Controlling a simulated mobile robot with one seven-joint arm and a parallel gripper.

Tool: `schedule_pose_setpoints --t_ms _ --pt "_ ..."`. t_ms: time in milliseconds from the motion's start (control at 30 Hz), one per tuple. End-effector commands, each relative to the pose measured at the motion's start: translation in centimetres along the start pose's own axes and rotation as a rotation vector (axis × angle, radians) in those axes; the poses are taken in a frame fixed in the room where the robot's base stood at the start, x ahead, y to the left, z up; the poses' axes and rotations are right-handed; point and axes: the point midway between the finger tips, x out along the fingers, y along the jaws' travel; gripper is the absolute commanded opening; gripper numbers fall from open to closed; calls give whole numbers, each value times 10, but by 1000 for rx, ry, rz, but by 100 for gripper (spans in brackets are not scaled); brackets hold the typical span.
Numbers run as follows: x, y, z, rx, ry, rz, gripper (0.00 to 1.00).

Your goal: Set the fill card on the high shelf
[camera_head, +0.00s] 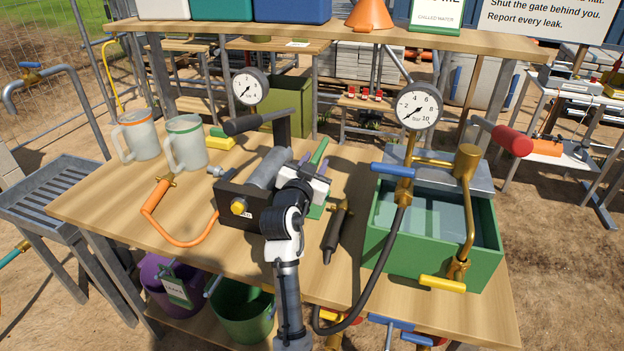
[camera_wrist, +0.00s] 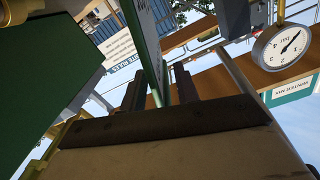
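A green-edged card (camera_head: 319,152), seen nearly edge-on, stands at my gripper above the bench; I take it to be the fill card, though its text is not readable. It also shows in the wrist view (camera_wrist: 151,45), running between the two dark fingers. My gripper (camera_head: 318,163) has its fingers apart, one on each side of the card, with what looks like a gap beside it. The card's lower part is mostly hidden behind my gripper. The high shelf (camera_head: 330,36) is the long wooden board across the back, above the bench.
The shelf holds bins, an orange funnel (camera_head: 370,16) and a green-framed chilled water card (camera_head: 436,17). On the bench are two mugs (camera_head: 187,145), a black block (camera_head: 240,207), a dark tool (camera_head: 337,230) and a green basin (camera_head: 430,255) with pipes. Pressure gauges (camera_head: 418,106) stand near the arm.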

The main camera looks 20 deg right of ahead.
Motion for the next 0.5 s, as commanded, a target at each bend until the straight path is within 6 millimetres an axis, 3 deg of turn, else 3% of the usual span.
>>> schedule_pose_setpoints --t_ms 300,500 --pt "7 0 1 1 0 0 31" --pt "7 0 1 0 0 0 5"
